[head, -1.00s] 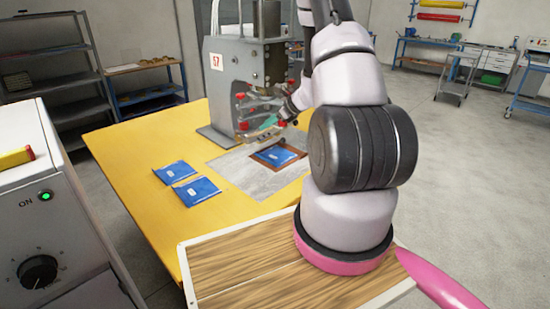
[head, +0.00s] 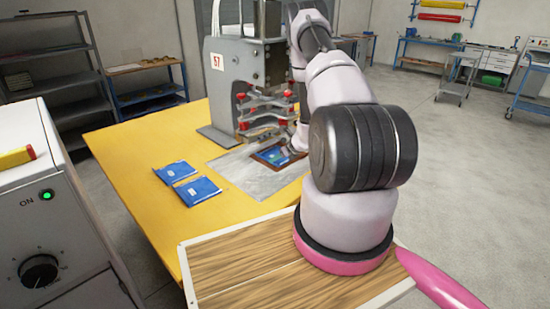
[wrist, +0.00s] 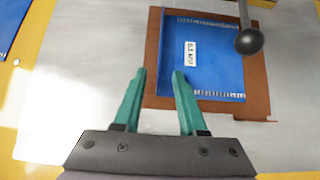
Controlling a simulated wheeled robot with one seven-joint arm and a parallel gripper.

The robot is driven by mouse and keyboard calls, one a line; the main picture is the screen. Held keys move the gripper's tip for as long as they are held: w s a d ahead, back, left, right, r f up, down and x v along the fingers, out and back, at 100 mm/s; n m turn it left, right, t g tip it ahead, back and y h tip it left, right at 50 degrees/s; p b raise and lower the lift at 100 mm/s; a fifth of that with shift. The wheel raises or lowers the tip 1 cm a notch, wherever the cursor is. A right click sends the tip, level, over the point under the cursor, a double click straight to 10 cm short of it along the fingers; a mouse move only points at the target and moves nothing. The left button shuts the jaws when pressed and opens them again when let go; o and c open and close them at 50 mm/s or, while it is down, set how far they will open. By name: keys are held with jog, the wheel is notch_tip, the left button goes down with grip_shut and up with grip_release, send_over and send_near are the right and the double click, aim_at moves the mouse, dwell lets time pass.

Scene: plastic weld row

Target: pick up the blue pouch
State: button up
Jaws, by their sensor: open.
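A blue pouch (head: 272,154) with a white label lies flat in a brown frame on the grey plate in front of the press; my gripper partly hides it. In the wrist view the pouch (wrist: 213,75) fills most of the frame (wrist: 258,105). My gripper (wrist: 159,75) has two teal fingers, spread apart with nothing between them. Its right fingertip overlaps the pouch's left part in the picture, and its left fingertip lies left of the frame. I cannot tell the height of the tips above the pouch.
Two more blue pouches (head: 173,172) (head: 197,190) lie on the yellow table (head: 130,165) to the left. The grey press (head: 236,85) with red knobs stands behind the frame. A dark ball knob (wrist: 249,41) on a rod hangs over the pouch's right side.

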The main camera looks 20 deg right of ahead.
jog(key=x, duration=0.3)
jog(key=shift+w+a+f, duration=0.1)
jog(key=shift+c, duration=0.3)
grip_shut()
